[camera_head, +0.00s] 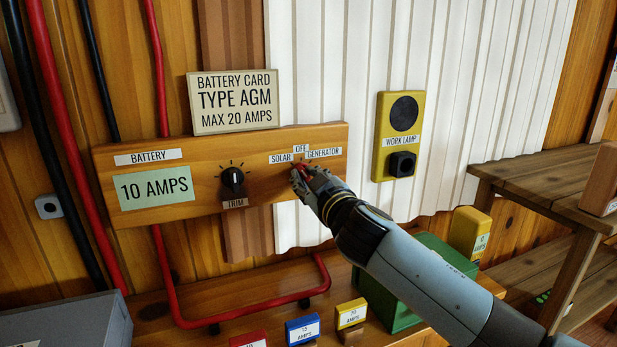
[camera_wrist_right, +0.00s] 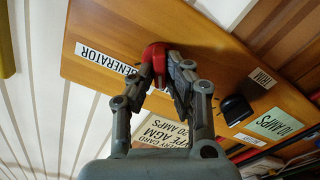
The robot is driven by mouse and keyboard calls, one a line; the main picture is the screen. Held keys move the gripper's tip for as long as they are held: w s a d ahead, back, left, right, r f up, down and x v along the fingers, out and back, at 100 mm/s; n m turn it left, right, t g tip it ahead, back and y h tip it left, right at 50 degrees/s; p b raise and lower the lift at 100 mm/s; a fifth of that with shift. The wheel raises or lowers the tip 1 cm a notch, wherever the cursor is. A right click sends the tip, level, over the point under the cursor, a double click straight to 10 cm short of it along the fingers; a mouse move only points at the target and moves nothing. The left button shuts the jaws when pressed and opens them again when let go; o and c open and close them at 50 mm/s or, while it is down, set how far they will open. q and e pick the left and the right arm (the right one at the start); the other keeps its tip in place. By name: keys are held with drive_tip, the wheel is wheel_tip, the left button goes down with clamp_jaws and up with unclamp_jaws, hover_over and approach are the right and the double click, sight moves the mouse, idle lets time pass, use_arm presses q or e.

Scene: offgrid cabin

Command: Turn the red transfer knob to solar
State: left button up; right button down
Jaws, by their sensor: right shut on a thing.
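The red transfer knob (camera_head: 303,167) sits on the right part of a wooden panel (camera_head: 258,185), under the labels SOLAR (camera_head: 281,158), OFF (camera_head: 301,148) and GENERATOR (camera_head: 323,153). My right gripper (camera_head: 303,174) comes in from the lower right and is shut on the knob, hiding most of it. In the right wrist view the red knob (camera_wrist_right: 154,56) shows between the fingers of my right gripper (camera_wrist_right: 165,68), close to the GENERATOR label (camera_wrist_right: 105,58). Which label the knob points to cannot be told. My left gripper is not in view.
A black TRIM knob (camera_head: 232,181) and a 10 AMPS card (camera_head: 156,188) are left on the panel. A battery card (camera_head: 235,100) stands above it. A yellow work lamp switch plate (camera_head: 397,135) is to the right. Below are a green box (camera_head: 433,249) and several amp-labelled blocks (camera_head: 351,313).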

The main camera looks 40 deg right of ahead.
drive_tip(key=shift+n, duration=1.2)
drive_tip(key=c, duration=1.3)
unclamp_jaws()
drive_tip(key=shift+a, duration=0.1)
drive_tip(key=shift+c, duration=0.2)
drive_tip(key=v, duration=1.2)
drive_tip(key=shift+f, duration=0.1)
